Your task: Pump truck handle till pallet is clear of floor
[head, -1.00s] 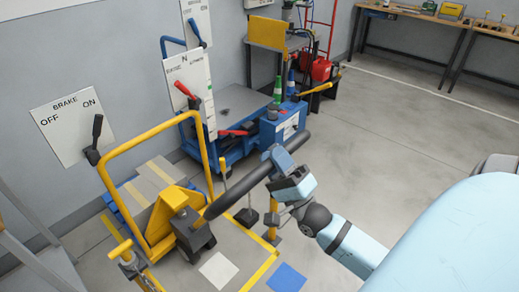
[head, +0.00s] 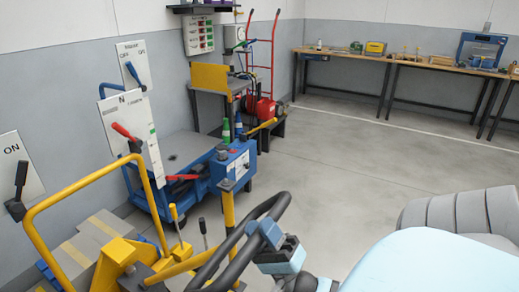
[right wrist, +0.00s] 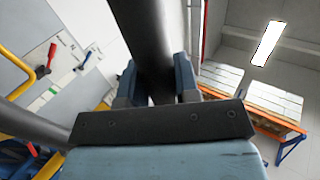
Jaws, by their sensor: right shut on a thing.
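A black tubular handle loop (head: 252,213) rises at the bottom centre of the head view, next to the truck's yellow parts. My right gripper (head: 266,236) is shut on this handle at its right side. In the right wrist view the black tube (right wrist: 145,35) passes between the two fingers (right wrist: 158,88). The yellow truck hoop (head: 85,188) stands at lower left. Grey and yellow-striped boards (head: 85,243) lie below the hoop, partly hidden by it. Their gap to the floor cannot be seen. My left gripper is not in view.
A blue machine with a control box (head: 231,164) and red levers stands behind the handle. A brake panel (head: 15,168) is on the left wall. A red hand truck (head: 263,60) and workbenches (head: 400,60) stand at the back. The floor at centre right is clear.

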